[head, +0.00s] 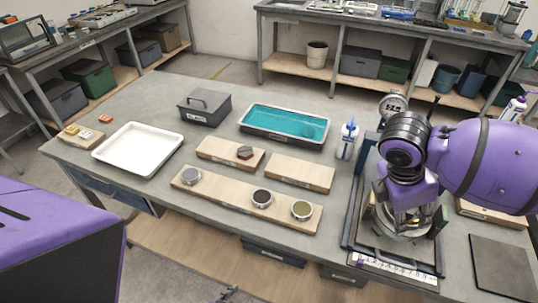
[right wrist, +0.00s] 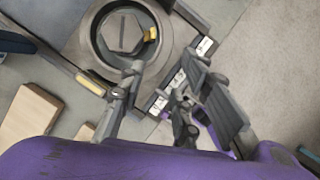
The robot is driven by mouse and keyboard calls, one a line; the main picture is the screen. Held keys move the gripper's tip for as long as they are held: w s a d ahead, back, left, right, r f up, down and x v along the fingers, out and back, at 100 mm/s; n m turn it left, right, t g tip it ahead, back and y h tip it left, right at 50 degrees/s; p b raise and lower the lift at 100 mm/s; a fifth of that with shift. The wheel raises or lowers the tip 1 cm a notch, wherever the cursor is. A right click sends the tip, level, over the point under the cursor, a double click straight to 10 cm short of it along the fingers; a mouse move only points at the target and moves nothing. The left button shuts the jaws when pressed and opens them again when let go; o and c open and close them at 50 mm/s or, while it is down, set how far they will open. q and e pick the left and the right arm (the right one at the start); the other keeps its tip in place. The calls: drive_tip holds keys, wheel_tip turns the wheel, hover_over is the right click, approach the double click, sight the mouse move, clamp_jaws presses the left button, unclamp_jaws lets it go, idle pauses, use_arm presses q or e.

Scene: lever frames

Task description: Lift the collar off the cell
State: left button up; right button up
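A grey round collar (right wrist: 103,62) sits around a round cell (right wrist: 124,32) with a flat-sided top in the right wrist view. A small yellow piece lies at the right of the cell's top. In the head view the metal round parts (head: 398,232) stand in a dark frame, mostly covered by my arm. My right gripper (right wrist: 165,75) is open and empty, its fingers wide apart. It is near the collar's lower right side; I cannot tell whether it touches. My left arm shows at the lower left; a small dark piece at the bottom edge may be its gripper.
The dark frame (head: 352,215) has a numbered strip (head: 392,268) along its front. A blue-capped bottle (head: 347,140) and a dial gauge (head: 393,106) stand close by. Wooden boards (head: 225,203), a teal-filled tray (head: 242,122), a grey box (head: 205,108) and a white tray (head: 138,150) occupy the bench further left.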

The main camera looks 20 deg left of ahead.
sight(406, 226)
drive_tip(key=x, duration=0.6)
drive_tip(key=shift+w+f, duration=0.25)
drive_tip(key=shift+c, duration=0.4)
clamp_jaws()
